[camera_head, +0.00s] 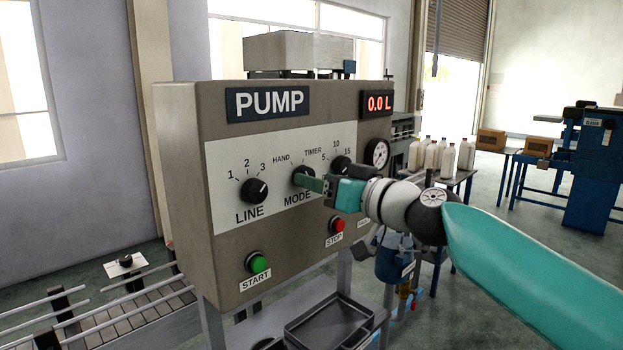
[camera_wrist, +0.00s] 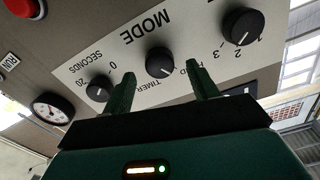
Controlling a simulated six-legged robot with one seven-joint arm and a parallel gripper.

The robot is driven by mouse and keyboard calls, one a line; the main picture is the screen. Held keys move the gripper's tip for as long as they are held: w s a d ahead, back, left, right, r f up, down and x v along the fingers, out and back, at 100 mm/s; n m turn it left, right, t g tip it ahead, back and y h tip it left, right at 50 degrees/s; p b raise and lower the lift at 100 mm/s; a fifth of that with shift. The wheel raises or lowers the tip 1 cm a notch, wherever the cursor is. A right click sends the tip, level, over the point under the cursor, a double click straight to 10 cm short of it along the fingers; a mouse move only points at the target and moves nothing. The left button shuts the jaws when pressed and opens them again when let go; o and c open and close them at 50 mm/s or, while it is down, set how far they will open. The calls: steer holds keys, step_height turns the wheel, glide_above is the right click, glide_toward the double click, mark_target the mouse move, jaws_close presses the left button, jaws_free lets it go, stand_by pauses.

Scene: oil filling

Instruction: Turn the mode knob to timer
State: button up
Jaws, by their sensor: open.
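The black mode knob (camera_head: 301,175) sits mid-panel above the word MODE, with HAND printed at its upper left and TIMER at its upper right. In the upside-down wrist view, the mode knob (camera_wrist: 160,62) has a white mark that appears to point toward the HAND side. My gripper (camera_head: 311,182) is at the panel in front of the knob, partly covering it. In the wrist view my gripper (camera_wrist: 160,68) is open, with one green finger to each side of the knob. I cannot tell whether either finger touches it.
The line knob (camera_head: 254,191) is left of the mode knob; the seconds knob (camera_head: 341,165) is right, near my arm. A green start button (camera_head: 257,262) and red stop button (camera_head: 336,224) lie below. A gauge (camera_head: 377,153) and the 0.0 L display (camera_head: 379,103) are at right.

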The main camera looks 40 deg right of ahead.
steer(key=w, duration=0.3)
steer(key=shift+s, duration=0.1)
steer(key=c, duration=1)
steer(key=shift+m, duration=0.4)
steer(key=m, duration=1.1)
